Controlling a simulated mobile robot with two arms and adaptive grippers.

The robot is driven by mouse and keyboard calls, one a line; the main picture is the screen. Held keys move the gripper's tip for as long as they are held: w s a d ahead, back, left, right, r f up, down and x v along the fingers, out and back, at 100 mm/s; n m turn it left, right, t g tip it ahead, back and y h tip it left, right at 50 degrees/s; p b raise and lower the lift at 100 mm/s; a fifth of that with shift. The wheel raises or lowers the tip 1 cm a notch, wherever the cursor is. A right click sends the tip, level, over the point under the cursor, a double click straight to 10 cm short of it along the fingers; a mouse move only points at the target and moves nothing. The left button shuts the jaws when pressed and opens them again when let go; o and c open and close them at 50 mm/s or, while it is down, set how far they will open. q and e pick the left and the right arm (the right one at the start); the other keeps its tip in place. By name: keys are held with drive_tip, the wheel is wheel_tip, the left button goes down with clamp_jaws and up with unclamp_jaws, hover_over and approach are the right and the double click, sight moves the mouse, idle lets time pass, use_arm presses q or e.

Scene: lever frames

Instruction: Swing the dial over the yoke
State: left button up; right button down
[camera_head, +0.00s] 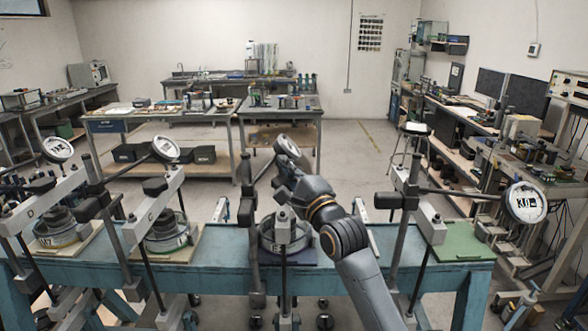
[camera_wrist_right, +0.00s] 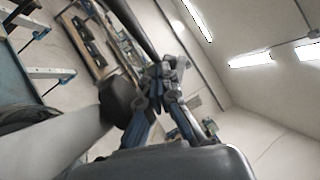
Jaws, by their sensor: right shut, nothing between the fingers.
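Several lever frames stand in a row along a blue bench (camera_head: 345,262), each with a round white dial on a dark rod. The middle frame's dial (camera_head: 288,146) points away from me, beyond the bench, and is seen at a slant. Its rod runs back toward a dark post (camera_head: 247,222). My left gripper is not visible.
Two left frames have dials (camera_head: 165,148) (camera_head: 58,149) and rings (camera_head: 168,232). Upright posts stand close on both sides of my right arm.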

drive_tip(key=shift+s+a+r, duration=0.1)
drive_tip(key=shift+a+r, duration=0.1)
drive_tip(key=shift+r, duration=0.1)
